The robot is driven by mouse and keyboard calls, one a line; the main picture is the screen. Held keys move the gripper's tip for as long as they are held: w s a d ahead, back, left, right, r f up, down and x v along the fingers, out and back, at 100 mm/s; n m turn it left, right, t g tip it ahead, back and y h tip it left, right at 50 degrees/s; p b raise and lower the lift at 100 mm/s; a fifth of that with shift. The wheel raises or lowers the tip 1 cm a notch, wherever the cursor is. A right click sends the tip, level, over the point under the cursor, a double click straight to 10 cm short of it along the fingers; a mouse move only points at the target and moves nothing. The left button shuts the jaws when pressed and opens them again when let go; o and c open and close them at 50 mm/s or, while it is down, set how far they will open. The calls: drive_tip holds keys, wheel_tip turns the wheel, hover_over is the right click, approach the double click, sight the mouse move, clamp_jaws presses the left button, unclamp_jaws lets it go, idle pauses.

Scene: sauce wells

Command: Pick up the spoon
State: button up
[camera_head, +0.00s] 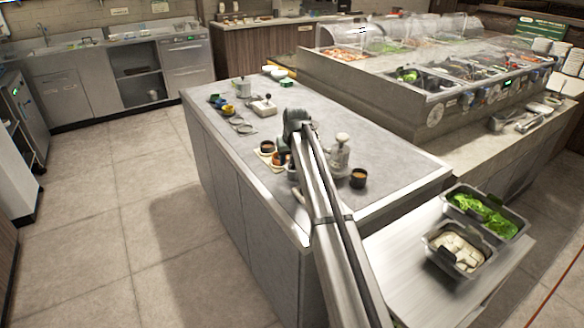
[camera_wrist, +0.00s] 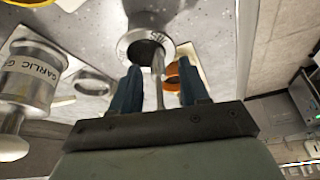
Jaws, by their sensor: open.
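The spoon (camera_wrist: 158,78) shows in the wrist view as a thin grey metal handle running from the mouth of a metal container (camera_wrist: 148,38) with partly visible lettering on its rim. My gripper (camera_wrist: 159,68) is open, with one blue finger on each side of the handle. I cannot tell whether either finger touches it. The spoon's other end is hidden in the container. In the head view my gripper (camera_head: 284,156) is low over the grey counter (camera_head: 225,162), mostly behind my arm, and the spoon cannot be made out.
An orange-brown bowl (camera_wrist: 173,77) sits just beyond the right finger. A metal shaker labelled garlic (camera_wrist: 32,75) is to the left. In the head view a metal shaker (camera_head: 340,155) and a dark cup (camera_head: 358,179) stand right of my arm. The counter's far right is clear.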

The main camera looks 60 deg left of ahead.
drive_tip(key=shift+c, duration=0.4)
clamp_jaws()
wheel_tip(320, 180, up, 10)
idle(0.6)
drive_tip(key=c, duration=0.5)
unclamp_jaws()
clamp_jaws()
